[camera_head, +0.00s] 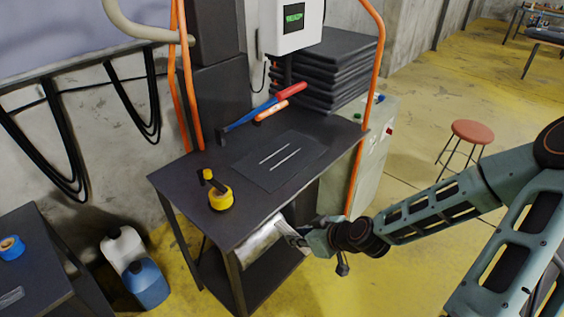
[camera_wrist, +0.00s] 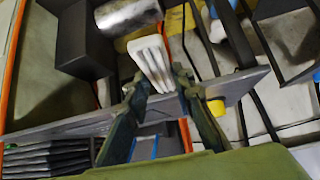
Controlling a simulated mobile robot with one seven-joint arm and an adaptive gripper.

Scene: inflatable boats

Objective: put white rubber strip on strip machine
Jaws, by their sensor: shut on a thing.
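My gripper (camera_wrist: 158,82) is shut on the white rubber strip (camera_wrist: 152,62), a short ridged white piece that sticks out past the fingertips in the wrist view. In the head view my gripper (camera_head: 292,236) is at the front edge of the dark workbench (camera_head: 185,180), and only a small pale bit of the strip shows there. A silvery roll (camera_head: 257,243) lies below the bench top beside my gripper; it also shows in the wrist view (camera_wrist: 130,15). I cannot tell for certain which thing is the strip machine.
A white box with a green display (camera_head: 293,25) and stacked black sheets (camera_head: 335,65) stand behind. An orange post (camera_head: 356,180) rises at the bench's right.

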